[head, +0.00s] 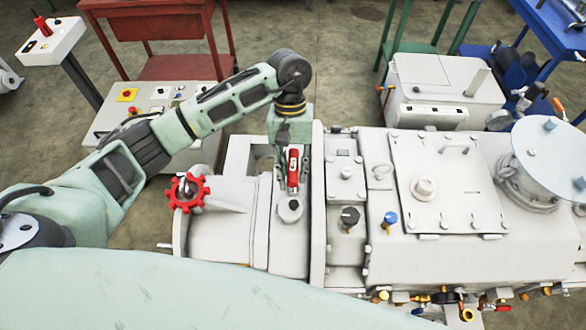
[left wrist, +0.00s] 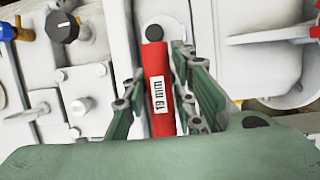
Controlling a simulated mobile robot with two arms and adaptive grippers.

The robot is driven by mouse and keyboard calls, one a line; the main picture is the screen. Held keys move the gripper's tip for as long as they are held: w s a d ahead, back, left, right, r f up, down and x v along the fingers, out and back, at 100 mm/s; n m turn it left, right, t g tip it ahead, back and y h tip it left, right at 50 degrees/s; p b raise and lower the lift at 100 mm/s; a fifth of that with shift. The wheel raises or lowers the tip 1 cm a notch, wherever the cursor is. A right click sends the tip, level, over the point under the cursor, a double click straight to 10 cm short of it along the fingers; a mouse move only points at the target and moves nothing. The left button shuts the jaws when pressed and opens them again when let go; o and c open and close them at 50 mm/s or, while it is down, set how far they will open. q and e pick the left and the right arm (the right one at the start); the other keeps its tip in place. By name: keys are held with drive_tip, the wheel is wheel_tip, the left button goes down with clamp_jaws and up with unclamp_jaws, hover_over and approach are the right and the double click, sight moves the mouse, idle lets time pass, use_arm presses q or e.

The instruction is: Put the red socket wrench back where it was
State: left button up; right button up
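The red socket wrench (head: 293,168), with a white label reading 19 mm, is above the pale machine, just behind a round grey fitting (head: 290,208) in the head view. In the left wrist view its red handle (left wrist: 158,85) runs away from my palm and ends in a dark tip. My left gripper (head: 284,160) is at the wrench. The wrench's socket end is hidden or too small to make out. My right gripper is not in view.
A red handwheel (head: 187,192) stands left of the wrench on the machine. Black (head: 350,216) and blue (head: 389,219) knobs stand to the right. A large round flange (head: 550,150) is at the far right. A red cart (head: 165,67) stands behind.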

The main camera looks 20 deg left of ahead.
use_arm(q)
drive_tip(key=shift+o, duration=1.2)
drive_tip(key=shift+r, duration=0.1)
drive_tip(key=shift+r+p, duration=0.2)
drive_tip(key=shift+p, duration=0.15)
drive_tip(key=b+v, duration=0.3)
drive_tip(key=v, duration=0.1)
drive_tip(key=shift+w+a, duration=0.1)
drive_tip(key=shift+w, duration=0.1)
drive_tip(key=b+v, duration=0.1)
drive_tip(key=v, duration=0.5)
drive_tip(key=shift+r, duration=0.1)
drive_tip(key=shift+w+r, duration=0.15)
drive_tip(key=shift+r, duration=0.55)
